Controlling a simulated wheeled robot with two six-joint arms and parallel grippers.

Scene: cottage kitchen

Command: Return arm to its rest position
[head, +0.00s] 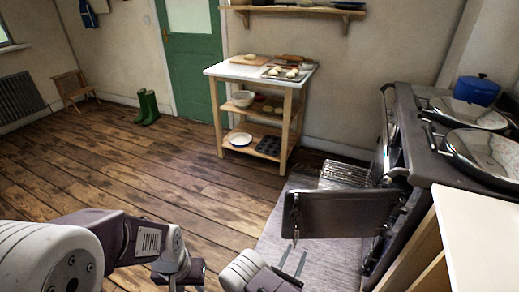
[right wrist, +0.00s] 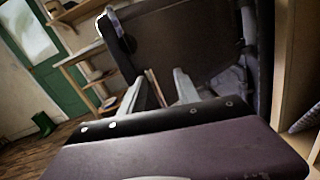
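My left arm (head: 125,238) reaches in from the left in the head view. My left gripper (head: 180,274) is low at the bottom edge, over the floor, and its fingers are not clear. Part of my right arm (head: 258,273) shows at the bottom centre, in front of the open oven door (head: 340,214). In the right wrist view my right gripper (right wrist: 158,92) has its two pale fingers apart, with no held object visible between them. A dark panel (right wrist: 185,40), likely the oven door, stands beyond the fingers.
The range cooker (head: 408,150) stands at the right, with a blue pot (head: 477,91) on top. A wire rack (head: 345,174) shows behind the door. A pale counter (head: 480,235) is at the lower right. A wooden trolley (head: 222,72) stands at the back.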

